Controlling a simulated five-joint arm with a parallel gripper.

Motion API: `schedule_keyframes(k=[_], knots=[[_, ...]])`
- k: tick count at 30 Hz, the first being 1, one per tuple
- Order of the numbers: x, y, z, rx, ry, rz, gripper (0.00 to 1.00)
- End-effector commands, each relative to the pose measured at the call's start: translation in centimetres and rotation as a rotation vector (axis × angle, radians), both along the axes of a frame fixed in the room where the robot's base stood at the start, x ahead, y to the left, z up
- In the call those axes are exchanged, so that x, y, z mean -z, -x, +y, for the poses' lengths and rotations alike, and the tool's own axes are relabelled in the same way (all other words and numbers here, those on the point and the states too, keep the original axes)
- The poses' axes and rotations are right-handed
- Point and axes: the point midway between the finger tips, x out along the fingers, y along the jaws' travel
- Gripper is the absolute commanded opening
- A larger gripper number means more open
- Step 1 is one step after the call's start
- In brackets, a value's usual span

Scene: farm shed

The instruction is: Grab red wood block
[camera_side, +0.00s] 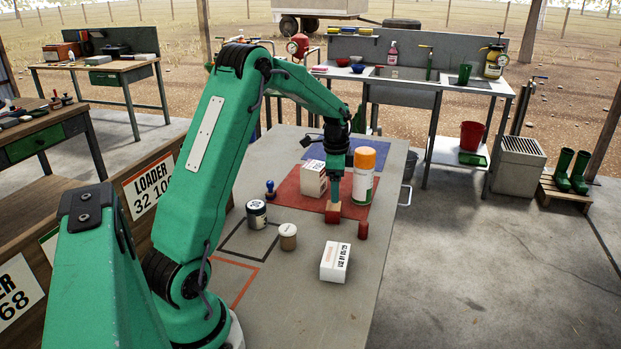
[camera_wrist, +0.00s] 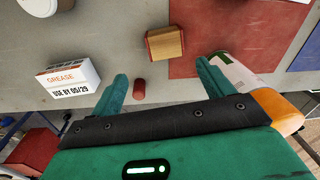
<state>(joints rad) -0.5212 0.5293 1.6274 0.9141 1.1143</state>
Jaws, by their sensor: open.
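The red wood block (camera_side: 332,213) stands on the grey table at the near edge of a red mat, showing a red face and bare wood. In the wrist view the block (camera_wrist: 166,43) has a wood-coloured face with red edges. My gripper (camera_side: 335,184) hangs above it in the side view. In the wrist view my gripper (camera_wrist: 162,68) is open, its two green fingers apart and empty, with the block just beyond the fingertips and between their lines. A small red cylinder (camera_side: 363,230) is beside the block; it also shows between the fingers in the wrist view (camera_wrist: 139,88).
An orange-capped can (camera_side: 363,178) stands close right of my gripper, with a white box (camera_side: 313,180) to the left. Another white box (camera_side: 335,262), a tan-lidded jar (camera_side: 288,237), a dark jar (camera_side: 256,214) and a blue-handled stamp (camera_side: 270,190) are nearby. The table's front right is clear.

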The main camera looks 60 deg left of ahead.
Motion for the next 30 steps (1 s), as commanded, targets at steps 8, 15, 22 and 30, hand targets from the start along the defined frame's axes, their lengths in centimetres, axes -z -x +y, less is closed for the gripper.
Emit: schedule_keyframes(k=[8, 15, 22, 30], knots=[[2.0, -0.2, 1.7, 0.031, 0.008, 0.02, 0.8], [2.6, -0.2, 1.7, 0.031, 0.009, 0.021, 0.8], [4.4, -0.3, 1.7, 0.031, 0.009, 0.021, 0.8], [4.8, -0.3, 1.7, 0.03, 0.008, 0.02, 0.8]])
